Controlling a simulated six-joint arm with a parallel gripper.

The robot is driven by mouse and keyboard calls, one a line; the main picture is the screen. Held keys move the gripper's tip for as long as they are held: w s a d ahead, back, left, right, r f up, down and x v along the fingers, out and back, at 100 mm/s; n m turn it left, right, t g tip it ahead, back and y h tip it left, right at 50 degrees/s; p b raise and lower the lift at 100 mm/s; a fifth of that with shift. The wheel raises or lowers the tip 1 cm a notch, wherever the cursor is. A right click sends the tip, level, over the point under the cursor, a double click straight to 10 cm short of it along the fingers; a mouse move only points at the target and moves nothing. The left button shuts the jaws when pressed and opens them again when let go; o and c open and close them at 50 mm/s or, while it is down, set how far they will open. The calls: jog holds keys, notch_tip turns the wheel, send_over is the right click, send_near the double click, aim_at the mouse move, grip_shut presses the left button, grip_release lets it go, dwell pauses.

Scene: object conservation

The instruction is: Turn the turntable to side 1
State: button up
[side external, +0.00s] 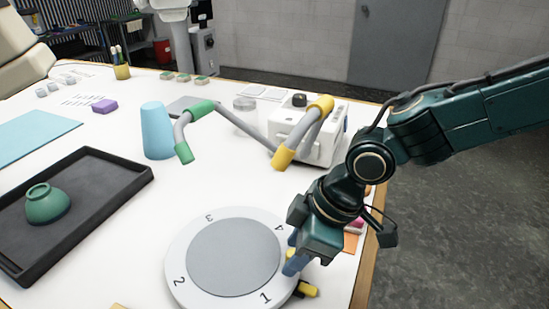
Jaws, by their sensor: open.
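The turntable (232,262) is a round disc with a grey centre and a white rim, lying on the white table at the front. Its rim carries the numbers 1, 2, 3 and 4. Number 1 (265,297) is at the front right, 2 at the left, 3 at the back and 4 at the right. My gripper (294,262) is open and points down at the right rim, between numbers 4 and 1. A small yellow and black part (306,289) shows just below my gripper at the rim. I cannot tell whether my fingers touch it.
A dark tray (128,179) with an upturned green bowl (46,204) stands left of the turntable. A blue cup (157,131) stands behind. The table edge is close on the right.

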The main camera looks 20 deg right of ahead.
aim_at(284, 243)
grip_shut()
jog(key=shift+w, duration=0.1)
jog(key=shift+w+d+n+g, duration=0.15)
jog(key=shift+w+d+n, duration=0.1)
jog(key=shift+w+n, duration=0.25)
jog(key=shift+w+d+n+g, duration=0.2)
jog(key=shift+w+n, duration=0.2)
jog(key=shift+n, duration=0.2)
jog(key=shift+w+d+n+g+y, duration=0.25)
jog(key=shift+w+n+g+y, duration=0.2)
jog(key=shift+w+n, duration=0.75)
jog(key=shift+s, duration=0.15)
grip_release()
jog(key=shift+d+r, duration=0.1)
jog(key=shift+r, duration=0.05)
